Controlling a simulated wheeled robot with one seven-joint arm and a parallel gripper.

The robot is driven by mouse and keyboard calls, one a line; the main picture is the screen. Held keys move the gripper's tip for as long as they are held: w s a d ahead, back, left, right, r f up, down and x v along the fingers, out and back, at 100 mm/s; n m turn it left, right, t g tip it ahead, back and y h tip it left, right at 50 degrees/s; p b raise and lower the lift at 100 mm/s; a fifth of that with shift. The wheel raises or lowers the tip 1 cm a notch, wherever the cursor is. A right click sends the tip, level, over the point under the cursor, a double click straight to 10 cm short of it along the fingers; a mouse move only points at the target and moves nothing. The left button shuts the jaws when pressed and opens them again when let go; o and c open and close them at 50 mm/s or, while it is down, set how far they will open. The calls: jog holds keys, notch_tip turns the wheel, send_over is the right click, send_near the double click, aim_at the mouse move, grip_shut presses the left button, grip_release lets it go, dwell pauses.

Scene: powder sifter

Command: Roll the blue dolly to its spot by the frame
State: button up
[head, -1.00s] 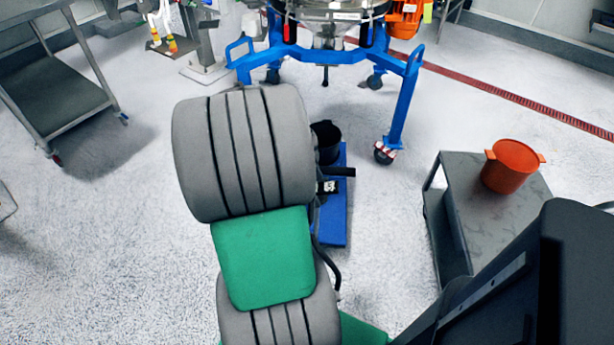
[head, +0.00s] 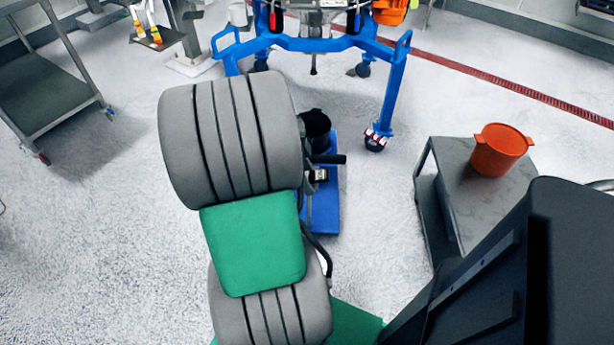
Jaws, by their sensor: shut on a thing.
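The blue dolly (head: 324,213) is a low, narrow blue platform on the floor, partly hidden behind my arm. A black round container (head: 315,124) stands at its far end. A black bar handle (head: 330,159) sticks out to the right above it. My gripper (head: 318,175) is mostly hidden by my grey arm. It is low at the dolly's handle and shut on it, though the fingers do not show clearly. The blue frame (head: 395,95) stands just beyond the dolly on casters, with steel equipment above it. The dolly's far end is short of the frame's legs.
A grey side table (head: 470,215) with an orange pot (head: 499,150) stands to the right. A grey cart (head: 45,100) is at the far left. The right front frame caster (head: 375,143) is near the dolly's far right. Floor between dolly and table is clear.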

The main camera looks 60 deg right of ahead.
grip_shut()
jog(key=w+d+p, duration=0.2)
jog(key=w+d, duration=0.2)
jog(key=d, duration=0.5)
jog(key=w+d+p, duration=0.3)
jog(key=d, duration=0.6)
jog(key=shift+w+d, duration=0.25)
jog(key=shift+w, duration=0.15)
